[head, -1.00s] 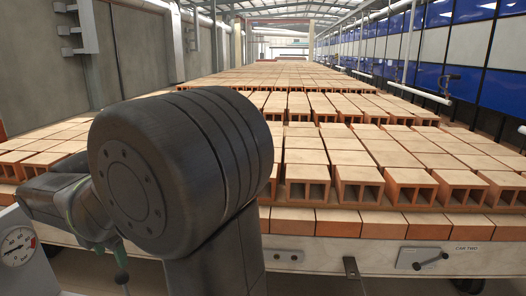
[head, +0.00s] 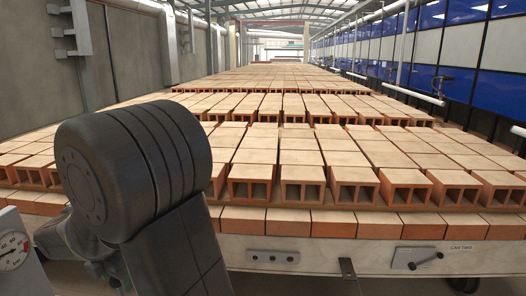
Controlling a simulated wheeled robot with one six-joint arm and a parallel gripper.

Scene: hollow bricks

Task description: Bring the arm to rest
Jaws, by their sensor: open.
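My arm shows large at the lower left of the head view, folded in front of the bricks. Its thick dark joint hides some of the bricks at the left. My gripper is not visible in this view. Rows of hollow orange bricks (head: 354,185) lie on a long car, their open ends facing me. A layer of bricks (head: 332,223) forms the front edge beneath them.
The car's pale front beam (head: 320,255) carries a lever (head: 427,261) at the right. A pressure gauge (head: 12,250) stands at the lower left. A grey wall (head: 140,50) runs along the left, blue panels (head: 450,93) along the right.

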